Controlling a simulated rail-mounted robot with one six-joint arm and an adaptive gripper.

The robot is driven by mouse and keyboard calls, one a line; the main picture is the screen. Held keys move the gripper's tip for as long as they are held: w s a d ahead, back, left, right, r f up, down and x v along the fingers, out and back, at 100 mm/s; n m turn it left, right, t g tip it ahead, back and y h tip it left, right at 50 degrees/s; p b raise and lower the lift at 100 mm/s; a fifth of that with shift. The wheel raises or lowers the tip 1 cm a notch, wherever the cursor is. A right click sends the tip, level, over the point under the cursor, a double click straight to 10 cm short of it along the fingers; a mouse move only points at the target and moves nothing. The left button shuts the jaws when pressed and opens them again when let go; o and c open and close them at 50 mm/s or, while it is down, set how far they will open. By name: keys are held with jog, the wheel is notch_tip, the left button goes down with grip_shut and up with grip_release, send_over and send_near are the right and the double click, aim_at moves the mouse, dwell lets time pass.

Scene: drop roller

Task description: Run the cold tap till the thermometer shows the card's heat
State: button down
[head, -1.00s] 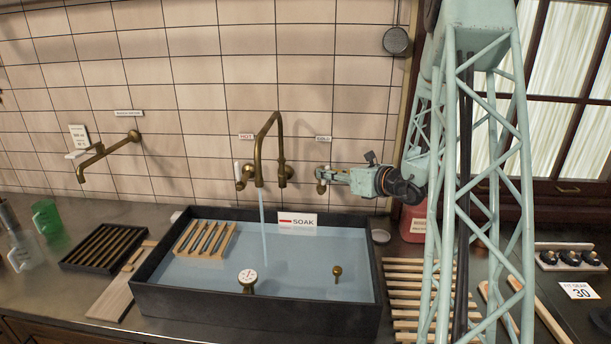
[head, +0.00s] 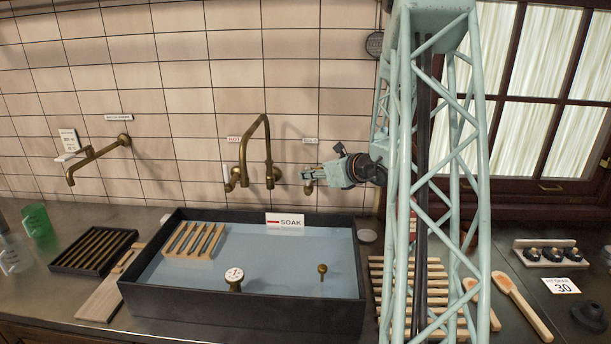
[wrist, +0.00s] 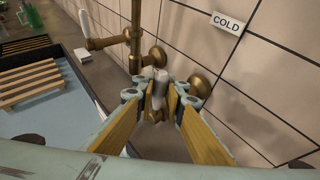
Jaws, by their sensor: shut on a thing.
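The cold tap (head: 308,188) is brass and sits on the wall right of the swan-neck spout (head: 268,150). My gripper (head: 308,172) is at it. In the wrist view, my gripper (wrist: 160,92) is shut on its white handle (wrist: 160,80), below the COLD label (wrist: 229,22). No water shows falling from the spout. The thermometer (head: 234,274) has a round white dial and stands in the sink near its front wall; its reading is too small to tell. The SOAK card (head: 285,220), with a red bar, stands at the sink's back rim.
The dark sink (head: 240,308) holds bluish water, a wooden rack (head: 196,240) and a brass knob (head: 322,270). The hot tap (head: 229,180) is left of the spout. A slatted wooden rack (head: 395,290) lies right of the sink. A second spout (head: 95,155) is on the left wall.

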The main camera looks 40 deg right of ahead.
jog(key=c, duration=2.6)
grip_release()
jog(key=shift+c, duration=0.2)
jog(key=v, duration=1.2)
